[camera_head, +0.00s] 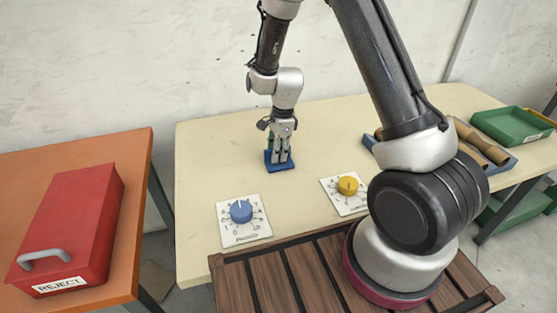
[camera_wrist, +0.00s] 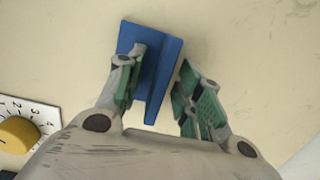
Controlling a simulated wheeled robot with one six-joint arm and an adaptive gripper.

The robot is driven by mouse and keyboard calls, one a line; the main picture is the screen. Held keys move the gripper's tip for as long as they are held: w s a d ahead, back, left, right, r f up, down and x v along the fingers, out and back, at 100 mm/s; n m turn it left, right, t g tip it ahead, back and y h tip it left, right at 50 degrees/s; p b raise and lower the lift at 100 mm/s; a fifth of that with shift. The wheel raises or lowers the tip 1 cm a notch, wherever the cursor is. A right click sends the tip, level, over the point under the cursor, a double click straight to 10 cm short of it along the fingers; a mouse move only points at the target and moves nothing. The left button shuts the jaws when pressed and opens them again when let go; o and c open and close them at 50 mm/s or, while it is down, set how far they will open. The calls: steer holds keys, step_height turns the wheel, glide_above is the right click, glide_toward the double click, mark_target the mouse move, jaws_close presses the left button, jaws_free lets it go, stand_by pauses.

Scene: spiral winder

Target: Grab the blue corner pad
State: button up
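The blue corner pad (camera_head: 271,167) lies on the cream table below my gripper (camera_head: 281,154), which points down over it in the head view. In the wrist view the pad (camera_wrist: 150,38) has a flat plate and a raised edge along its right side. My gripper (camera_wrist: 163,75) is open there. Its left finger is over the plate, and its right finger is just outside the raised edge, with a small gap showing. Whether the left finger touches the pad, I cannot tell. The finger covers part of the plate.
A blue dial (camera_head: 240,211) and a yellow dial (camera_head: 348,186) sit on white cards in front of the pad. A blue tray (camera_head: 513,166) with brown rolls and a green tray (camera_head: 490,124) are at right. A red REJECT box (camera_head: 75,225) stands on the orange table at left.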

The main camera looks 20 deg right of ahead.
steer(key=shift+c, duration=0.2)
jaws_close()
